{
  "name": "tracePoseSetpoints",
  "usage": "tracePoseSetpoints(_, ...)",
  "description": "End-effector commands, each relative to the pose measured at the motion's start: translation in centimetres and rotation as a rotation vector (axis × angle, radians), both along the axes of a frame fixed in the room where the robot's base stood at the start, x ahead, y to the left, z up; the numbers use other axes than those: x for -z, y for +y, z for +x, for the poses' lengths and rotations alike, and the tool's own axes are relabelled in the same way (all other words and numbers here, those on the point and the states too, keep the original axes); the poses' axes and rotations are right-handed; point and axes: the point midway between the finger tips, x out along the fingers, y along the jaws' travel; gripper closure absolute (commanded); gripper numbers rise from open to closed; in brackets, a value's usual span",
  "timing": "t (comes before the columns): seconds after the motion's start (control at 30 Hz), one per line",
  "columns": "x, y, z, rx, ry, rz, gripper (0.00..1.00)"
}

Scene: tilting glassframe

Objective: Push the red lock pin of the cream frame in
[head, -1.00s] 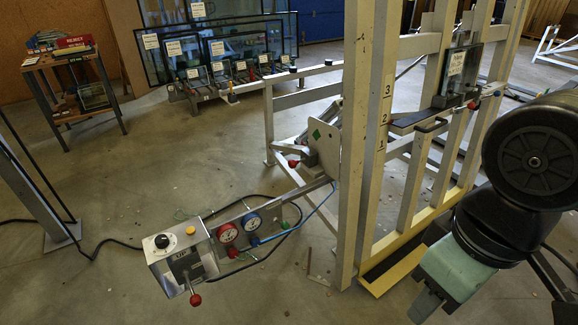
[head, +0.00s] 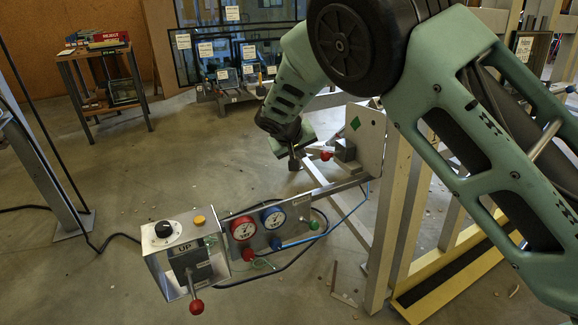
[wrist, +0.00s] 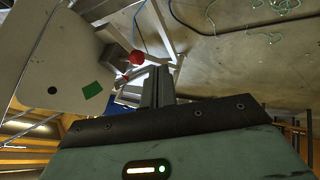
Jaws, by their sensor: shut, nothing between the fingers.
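The red lock pin (head: 327,155) shows a round red knob in the head view, beside a grey block and the pale plate with a green diamond (head: 364,140) on the cream frame (head: 404,205). The knob also shows in the wrist view (wrist: 136,57), just left of my fingers. My gripper (head: 294,164) is shut and empty, pointing down just left of the knob in the head view. In the wrist view my gripper (wrist: 157,84) appears close to the knob. I cannot tell whether they touch. My arm hides much of the frame.
A control box (head: 185,250) with a red-knobbed lever and two gauges (head: 258,225) stands in front, on a rail. Glass panes (head: 235,50) stand behind. A small table (head: 100,80) is at the back left. Floor at left is mostly clear.

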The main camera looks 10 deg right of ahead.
Motion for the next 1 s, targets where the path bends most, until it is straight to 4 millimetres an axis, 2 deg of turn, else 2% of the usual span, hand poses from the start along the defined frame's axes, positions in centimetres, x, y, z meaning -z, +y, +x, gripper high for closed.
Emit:
tracePoseSetpoints(0.27,1.8,-0.7,2.0,0.001,-0.031,-0.021,1.0)
tracePoseSetpoints(0.7,8.5,-3.9,6.5,0.001,-0.029,-0.02,1.0)
tracePoseSetpoints(0.8,7.6,-5.5,6.9,0.003,-0.031,-0.018,1.0)
tracePoseSetpoints(1.0,7.4,-7.2,7.3,0.001,-0.03,-0.018,1.0)
